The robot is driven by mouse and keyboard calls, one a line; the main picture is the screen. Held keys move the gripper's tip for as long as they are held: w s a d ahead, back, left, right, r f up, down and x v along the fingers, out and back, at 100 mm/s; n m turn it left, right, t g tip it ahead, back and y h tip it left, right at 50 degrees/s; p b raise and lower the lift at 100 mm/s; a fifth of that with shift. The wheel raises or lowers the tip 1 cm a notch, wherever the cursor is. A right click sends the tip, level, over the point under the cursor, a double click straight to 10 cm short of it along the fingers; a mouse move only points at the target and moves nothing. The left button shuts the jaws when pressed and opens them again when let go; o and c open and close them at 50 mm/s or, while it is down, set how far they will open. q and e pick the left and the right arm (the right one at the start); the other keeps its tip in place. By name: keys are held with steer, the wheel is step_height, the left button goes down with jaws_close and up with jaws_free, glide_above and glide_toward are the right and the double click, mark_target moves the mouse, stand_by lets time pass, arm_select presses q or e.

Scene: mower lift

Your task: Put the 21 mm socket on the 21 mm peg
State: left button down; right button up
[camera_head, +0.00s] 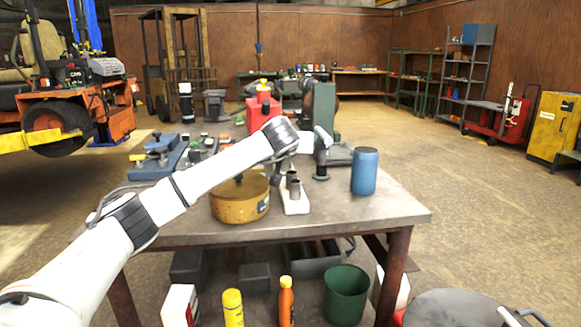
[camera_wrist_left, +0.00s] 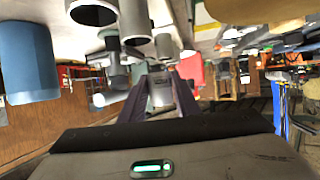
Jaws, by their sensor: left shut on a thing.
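My left gripper (camera_wrist_left: 160,92) is shut on a small grey metal socket (camera_wrist_left: 160,88), seen between its fingers in the left wrist view. In the head view my left gripper (camera_head: 278,178) is over the table by the white peg rail (camera_head: 295,207), and the held socket is hidden or too small to make out. Grey metal sockets (camera_head: 295,188) stand on the rail; they also show upside down in the left wrist view (camera_wrist_left: 135,22). Size marks cannot be read, and the 21 mm peg cannot be picked out. My right gripper is not in view.
A yellow-brown round tin (camera_head: 240,205) stands left of the rail and a blue can (camera_head: 364,171) to its right. A dark stand (camera_head: 322,155) and a red can (camera_head: 262,110) are behind. The table's (camera_head: 390,211) front right is clear.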

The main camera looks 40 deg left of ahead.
arm_select(q)
step_height(320, 180, down, 4)
steer(key=shift+r, duration=0.1)
steer(key=shift+f, duration=0.3)
steer(key=shift+f+b, duration=0.5)
steer(key=shift+b, duration=0.05)
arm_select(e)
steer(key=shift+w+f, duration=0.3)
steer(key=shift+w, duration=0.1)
arm_select(q)
steer(key=c, duration=1.3)
jaws_free()
steer(key=shift+f, duration=0.15)
steer(key=shift+c, duration=0.2)
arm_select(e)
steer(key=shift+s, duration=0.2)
